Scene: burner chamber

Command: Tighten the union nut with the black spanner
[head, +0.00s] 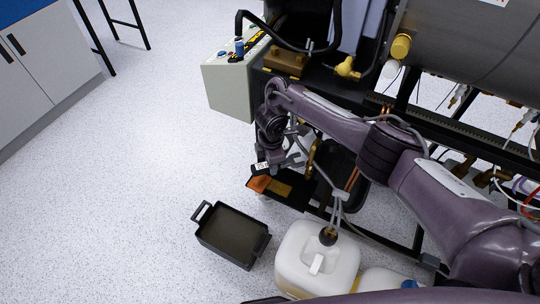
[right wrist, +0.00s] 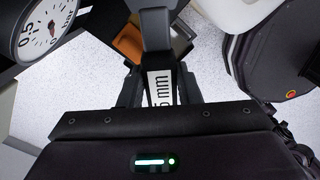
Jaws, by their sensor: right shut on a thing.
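My right gripper (head: 271,153) is low at the front of the burner rig, pointing down. It is shut on the black spanner (right wrist: 157,35), whose white label ending in "5 mm" (right wrist: 160,88) shows between the fingers in the right wrist view. The label also shows small beside the gripper in the head view (head: 262,166). The dark shank runs away from the fingers, over an orange part (right wrist: 128,44). I cannot make out the union nut or tell whether the spanner touches it. My left gripper is out of view.
A pressure gauge (right wrist: 45,32) is close on the left in the right wrist view. A black tray (head: 232,236) and a white canister (head: 317,258) stand on the floor. A grey control box (head: 229,88) hangs on the rig.

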